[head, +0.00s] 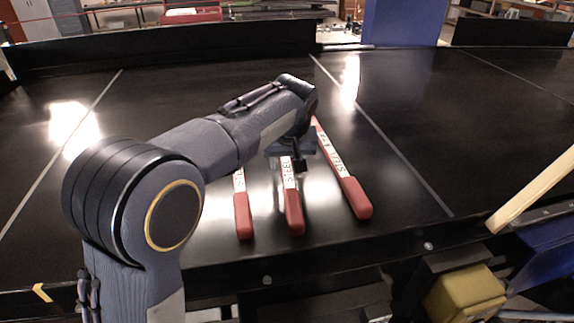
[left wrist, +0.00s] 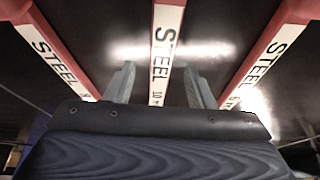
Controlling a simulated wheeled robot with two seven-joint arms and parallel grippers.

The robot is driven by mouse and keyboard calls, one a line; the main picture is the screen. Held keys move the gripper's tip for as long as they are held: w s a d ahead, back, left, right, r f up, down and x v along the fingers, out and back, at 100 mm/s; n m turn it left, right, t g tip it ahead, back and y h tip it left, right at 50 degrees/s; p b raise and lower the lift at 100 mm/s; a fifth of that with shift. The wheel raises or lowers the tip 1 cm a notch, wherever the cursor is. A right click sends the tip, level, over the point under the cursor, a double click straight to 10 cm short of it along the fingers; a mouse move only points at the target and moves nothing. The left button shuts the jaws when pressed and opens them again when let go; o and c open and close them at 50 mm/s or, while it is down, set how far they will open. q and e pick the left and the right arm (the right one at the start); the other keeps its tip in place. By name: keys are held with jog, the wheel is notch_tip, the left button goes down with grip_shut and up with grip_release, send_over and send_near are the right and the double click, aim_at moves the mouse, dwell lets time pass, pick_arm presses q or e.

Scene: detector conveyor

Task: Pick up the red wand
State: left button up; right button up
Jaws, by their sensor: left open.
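Three red wands with white labels marked STEEL lie side by side on the black conveyor surface (head: 420,120): a left wand (head: 243,217), a middle wand (head: 293,212) and a right wand (head: 356,197). Their far parts are partly hidden behind my left arm. My left gripper (head: 298,163) is open over the middle wand. In the left wrist view the middle wand (left wrist: 166,45) runs between the two open fingers (left wrist: 160,82), with a gap on each side. The outer wands flank it, one at left (left wrist: 55,58) and one at right (left wrist: 265,60). My right gripper does not show.
A low black wall (head: 170,48) bounds the belt at the back, with a blue panel (head: 403,22) behind it. A pale bar (head: 532,190) slants over the front right edge. A yellow block (head: 465,295) sits below it. The belt to the right is clear.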

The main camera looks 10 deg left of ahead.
pick_arm(q)
jog(key=shift+x, duration=1)
jog(key=shift+a, duration=0.1)
jog(key=shift+r, duration=0.1)
jog(key=shift+c, duration=0.3)
grip_shut()
jog(key=shift+r, duration=0.1)
